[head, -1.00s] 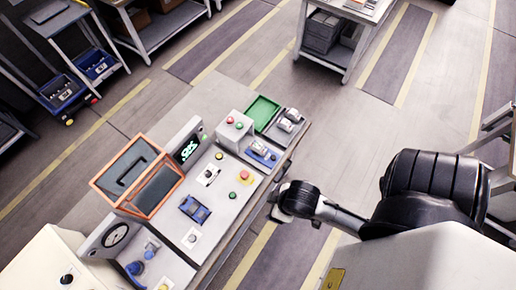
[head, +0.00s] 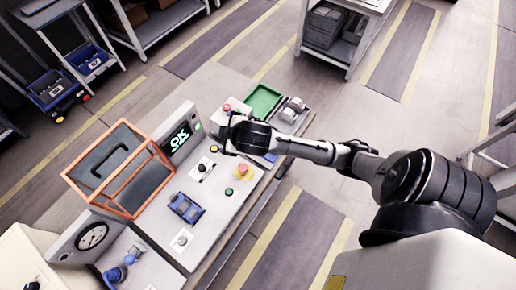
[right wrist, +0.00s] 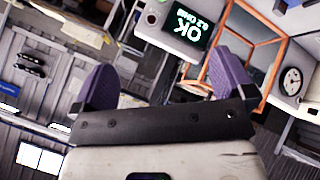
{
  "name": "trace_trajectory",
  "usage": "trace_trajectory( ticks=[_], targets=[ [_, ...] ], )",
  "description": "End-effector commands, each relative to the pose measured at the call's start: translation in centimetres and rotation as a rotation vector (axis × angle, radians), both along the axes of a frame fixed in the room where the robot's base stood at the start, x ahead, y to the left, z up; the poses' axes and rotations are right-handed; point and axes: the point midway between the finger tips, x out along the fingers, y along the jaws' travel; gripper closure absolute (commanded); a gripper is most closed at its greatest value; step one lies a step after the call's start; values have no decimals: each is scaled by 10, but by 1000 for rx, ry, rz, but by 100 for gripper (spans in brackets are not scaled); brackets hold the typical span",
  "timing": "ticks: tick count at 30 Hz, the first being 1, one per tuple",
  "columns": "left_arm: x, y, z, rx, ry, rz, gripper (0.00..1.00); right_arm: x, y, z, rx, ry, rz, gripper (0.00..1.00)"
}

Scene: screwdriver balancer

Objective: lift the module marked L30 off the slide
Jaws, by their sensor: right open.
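No marking L30 is legible in either view. My right gripper (head: 228,133) is over the far end of the bench panel, beside the display. Its two purple fingers stand wide apart in the right wrist view (right wrist: 162,82), and nothing is clearly held between them. My right gripper and forearm cover the spot of the blue slide; only a small blue edge of the slide (head: 270,157) shows below the forearm. The module on it is hidden in the head view, and I cannot pick it out in the right wrist view. My left gripper is not in view.
A display reading OK (head: 180,137) stands left of my right gripper. An orange-framed case (head: 120,168) is further left. A green tray (head: 264,100) and a grey tray with white parts (head: 291,112) lie behind. A blue device (head: 185,207) and buttons sit on the panel.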

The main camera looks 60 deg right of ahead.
Motion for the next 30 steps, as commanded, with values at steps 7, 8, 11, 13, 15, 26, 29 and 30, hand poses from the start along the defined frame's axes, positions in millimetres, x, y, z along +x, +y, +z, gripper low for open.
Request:
trace_trajectory(
  ticks=[7, 8, 11, 13, 15, 26, 29, 30],
  targets=[
    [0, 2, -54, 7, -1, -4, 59, 56, -115, -60, -177, 257, 18, 0],
    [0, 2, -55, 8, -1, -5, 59, 56, -129, -66, -187, 307, 31, 0],
    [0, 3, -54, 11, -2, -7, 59, 44, -168, -94, -191, 498, 102, 0],
    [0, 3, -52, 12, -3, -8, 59, 31, -185, -118, -160, 628, 189, 0],
    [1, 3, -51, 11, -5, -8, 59, 21, -187, -139, -111, 716, 298, 0],
    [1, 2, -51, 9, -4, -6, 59, 10, -173, -158, -94, 787, 868, 0],
    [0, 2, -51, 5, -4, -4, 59, 10, -173, -158, -129, 786, 945, 0],
    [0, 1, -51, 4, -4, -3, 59, 10, -173, -159, -138, 786, 966, 0]
  ],
)
